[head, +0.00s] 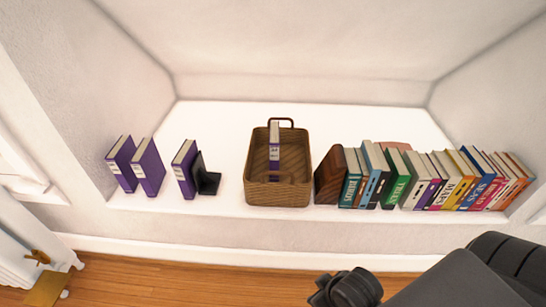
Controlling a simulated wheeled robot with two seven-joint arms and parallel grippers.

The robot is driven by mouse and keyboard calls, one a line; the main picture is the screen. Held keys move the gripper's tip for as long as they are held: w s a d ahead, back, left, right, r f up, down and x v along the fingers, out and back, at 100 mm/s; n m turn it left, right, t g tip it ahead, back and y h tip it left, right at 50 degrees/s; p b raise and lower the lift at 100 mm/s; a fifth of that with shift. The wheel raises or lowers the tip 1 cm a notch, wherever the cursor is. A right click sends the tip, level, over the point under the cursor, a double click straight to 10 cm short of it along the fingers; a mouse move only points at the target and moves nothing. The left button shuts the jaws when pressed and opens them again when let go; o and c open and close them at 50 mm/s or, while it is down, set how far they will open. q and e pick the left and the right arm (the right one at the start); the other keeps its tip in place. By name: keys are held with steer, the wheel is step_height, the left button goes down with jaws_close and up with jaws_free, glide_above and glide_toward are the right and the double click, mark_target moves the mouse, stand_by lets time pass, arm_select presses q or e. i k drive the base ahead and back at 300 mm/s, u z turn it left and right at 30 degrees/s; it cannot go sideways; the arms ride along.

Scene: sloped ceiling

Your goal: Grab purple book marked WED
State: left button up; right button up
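Several purple books with white labels are in the head view. Two stand side by side at the left end of the white ledge: an outer purple book (121,164) and a second purple book (148,168). A third purple book (185,168) stands beside a black bookend (206,176). Another purple book (274,150) stands upright in the brown wicker basket (262,195) at the middle. The labels are too small to read, so I cannot tell which says WED. Neither gripper shows; dark parts of my arm are at the lower right.
A row of colourful books (440,178) with a brown wooden bookend (329,178) fills the right of the white ledge (225,150). Sloped walls close in behind. Wooden floor (190,282) lies in front. Brass-coloured hardware (38,257) is at the lower left.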

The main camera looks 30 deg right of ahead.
mark_target(147, 164)
steer(key=u, duration=0.3)
steer(key=k, duration=0.5)
steer(key=u, duration=0.35)
steer(key=i, duration=1)
steer(key=z, duration=1.3)
steer(key=i, duration=0.4)
steer(key=z, duration=0.4)
